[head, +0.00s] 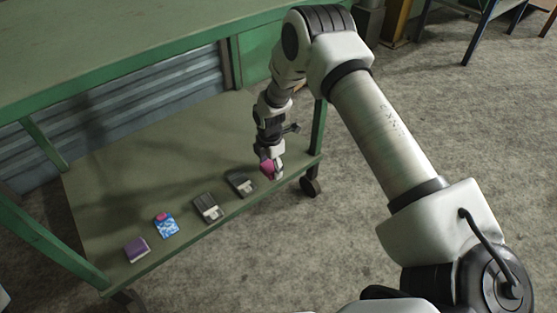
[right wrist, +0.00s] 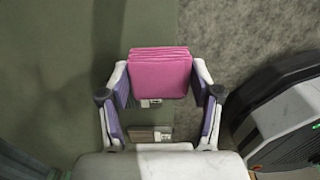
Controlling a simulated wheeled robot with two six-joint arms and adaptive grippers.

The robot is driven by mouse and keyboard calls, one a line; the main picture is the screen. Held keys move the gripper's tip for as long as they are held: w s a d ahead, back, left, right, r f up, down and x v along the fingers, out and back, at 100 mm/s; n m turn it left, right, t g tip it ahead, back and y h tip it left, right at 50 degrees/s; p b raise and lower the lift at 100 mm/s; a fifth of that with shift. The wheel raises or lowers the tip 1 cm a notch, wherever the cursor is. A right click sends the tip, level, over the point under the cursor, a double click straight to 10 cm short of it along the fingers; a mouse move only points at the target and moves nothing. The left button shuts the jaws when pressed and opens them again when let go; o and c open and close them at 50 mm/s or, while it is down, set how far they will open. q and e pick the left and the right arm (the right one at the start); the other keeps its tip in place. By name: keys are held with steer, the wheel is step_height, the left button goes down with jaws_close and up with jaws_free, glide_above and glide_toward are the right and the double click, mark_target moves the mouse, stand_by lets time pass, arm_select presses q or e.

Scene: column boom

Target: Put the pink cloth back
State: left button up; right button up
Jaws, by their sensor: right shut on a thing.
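The pink cloth (right wrist: 160,75) is a folded, layered square, held between the two fingers of my right gripper (right wrist: 160,88) in the right wrist view. In the head view, the pink cloth (head: 266,168) shows partly behind my right gripper (head: 271,172), at the right end of the green cart's lower shelf (head: 115,190). The gripper points down there. I cannot tell whether the cloth touches the shelf. My left gripper is not in view.
Along the shelf's front edge lie a purple block (head: 137,249), a blue patterned item (head: 166,226) with a pink patch, and two grey-black items (head: 208,207) (head: 240,183). The upper green deck (head: 130,40) overhangs the shelf's back. A cart leg (head: 319,128) stands right of the gripper.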

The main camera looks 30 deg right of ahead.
steer(key=w+d+b, duration=0.1)
steer(key=w+d, duration=0.1)
steer(key=w+d+f+b, duration=0.1)
steer(key=w+d+b, duration=0.1)
steer(key=w+d, duration=0.1)
steer(key=shift+w+d+f, duration=0.15)
steer(key=shift+w+d, duration=0.05)
steer(key=shift+d, duration=0.15)
step_height(320, 180, down, 3)
steer(key=shift+f+b, duration=0.15)
steer(key=shift+b, duration=1)
steer(key=shift+r, duration=0.25)
steer(key=shift+c, duration=0.5)
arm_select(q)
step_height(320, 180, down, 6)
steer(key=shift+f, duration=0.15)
arm_select(e)
steer(key=shift+f, duration=0.15)
steer(key=o, duration=1.1)
